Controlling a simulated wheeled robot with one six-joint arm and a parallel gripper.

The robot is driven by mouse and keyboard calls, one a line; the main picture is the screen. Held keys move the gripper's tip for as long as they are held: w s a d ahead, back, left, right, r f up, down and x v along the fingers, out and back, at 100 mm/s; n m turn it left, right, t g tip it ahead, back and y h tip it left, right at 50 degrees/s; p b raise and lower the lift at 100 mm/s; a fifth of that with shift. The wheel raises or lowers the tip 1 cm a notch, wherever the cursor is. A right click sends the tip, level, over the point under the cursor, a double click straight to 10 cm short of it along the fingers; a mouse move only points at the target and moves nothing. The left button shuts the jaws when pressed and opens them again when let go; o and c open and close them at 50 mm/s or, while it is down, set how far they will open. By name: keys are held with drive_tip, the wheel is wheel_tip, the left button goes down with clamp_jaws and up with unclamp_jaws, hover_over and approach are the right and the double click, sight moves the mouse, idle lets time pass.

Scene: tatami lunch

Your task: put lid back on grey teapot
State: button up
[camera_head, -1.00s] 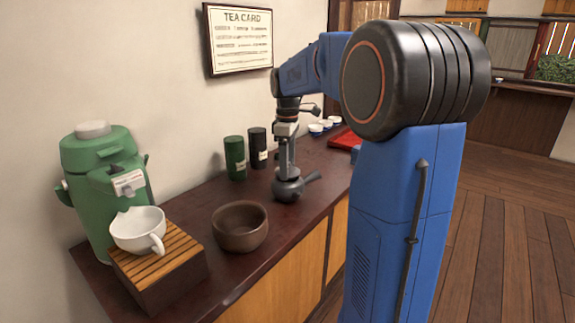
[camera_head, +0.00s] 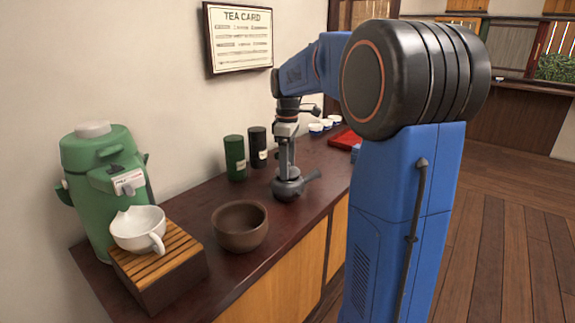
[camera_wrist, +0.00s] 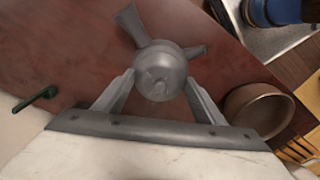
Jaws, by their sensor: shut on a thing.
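The grey teapot (camera_head: 291,188) stands on the dark counter beyond the brown bowl, its handle pointing right in the head view. My gripper (camera_head: 286,170) reaches straight down over its top. In the wrist view the teapot's handle (camera_wrist: 131,26) points up and left, and its short spout (camera_wrist: 195,51) points right. The round grey lid (camera_wrist: 158,85), with a small knob, lies between my two fingers, over the middle of the pot. My gripper is shut on the lid. Whether the lid touches the pot's rim cannot be told.
A brown bowl (camera_head: 240,226) stands nearer on the counter. A green canister (camera_head: 235,158) and a black canister (camera_head: 257,147) stand behind, near the wall. A red tray (camera_head: 345,140) lies farther back.

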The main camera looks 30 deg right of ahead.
idle(0.3)
drive_tip(key=o, duration=1.5)
drive_tip(key=shift+r, duration=3.5)
clamp_jaws()
